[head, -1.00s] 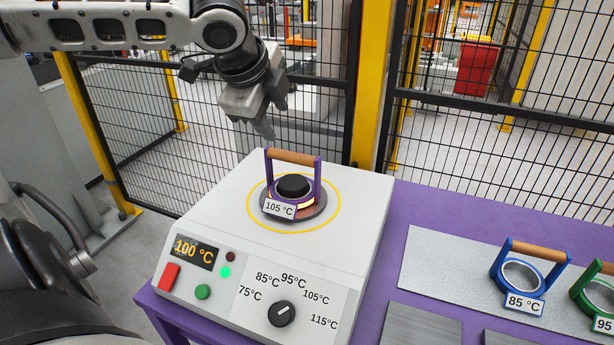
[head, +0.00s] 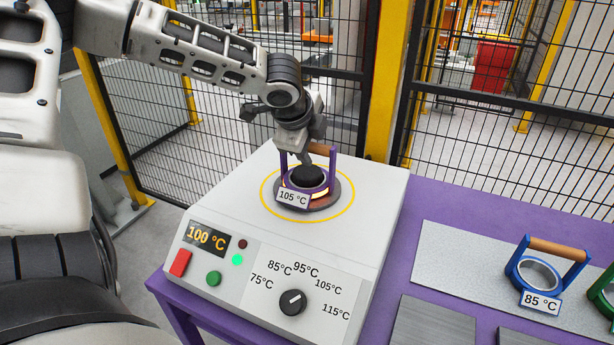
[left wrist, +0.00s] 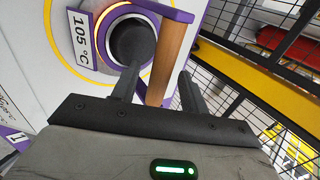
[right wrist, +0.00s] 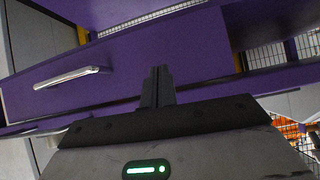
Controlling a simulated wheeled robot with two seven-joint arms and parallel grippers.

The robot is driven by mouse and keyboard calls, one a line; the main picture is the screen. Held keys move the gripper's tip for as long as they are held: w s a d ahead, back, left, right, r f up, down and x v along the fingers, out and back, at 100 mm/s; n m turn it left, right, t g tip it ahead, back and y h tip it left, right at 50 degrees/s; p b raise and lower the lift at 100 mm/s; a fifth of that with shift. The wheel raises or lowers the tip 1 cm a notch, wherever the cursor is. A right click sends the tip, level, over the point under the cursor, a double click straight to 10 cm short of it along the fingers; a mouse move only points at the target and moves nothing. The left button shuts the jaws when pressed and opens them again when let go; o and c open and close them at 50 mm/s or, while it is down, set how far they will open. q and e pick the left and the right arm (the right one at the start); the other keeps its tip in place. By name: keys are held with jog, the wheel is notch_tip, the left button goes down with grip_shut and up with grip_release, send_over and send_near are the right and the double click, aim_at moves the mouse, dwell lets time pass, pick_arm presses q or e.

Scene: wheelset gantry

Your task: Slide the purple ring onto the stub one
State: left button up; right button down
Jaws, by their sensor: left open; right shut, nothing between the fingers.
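The purple ring (head: 333,172), with a wooden handle and a 105 °C tag, sits around the dark core of the heater (head: 372,190). It also shows in the left wrist view (left wrist: 166,10). An orange glow shows at its lower rim. My left gripper (head: 318,150) is open over the ring's handle. In the left wrist view its fingers (left wrist: 160,82) stand on either side of the wooden handle, not closed on it. My right gripper (right wrist: 158,72) is shut and empty, in front of a purple drawer front. I cannot make out stub one in any view.
The heater display (head: 207,238) reads 100 °C, with a green lamp lit. A blue ring (head: 540,276) tagged 85 °C stands on a grey plate (head: 455,240) at right, with a green ring (head: 602,298) beside it. A mesh fence (head: 480,130) stands behind the purple table (head: 490,213).

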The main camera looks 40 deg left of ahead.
pick_arm(q)
jog(key=shift+w+a+f, duration=0.2)
jog(key=shift+w+f, duration=0.2)
jog(key=shift+f, duration=0.2)
grip_shut()
jog(key=shift+r, duration=0.1)
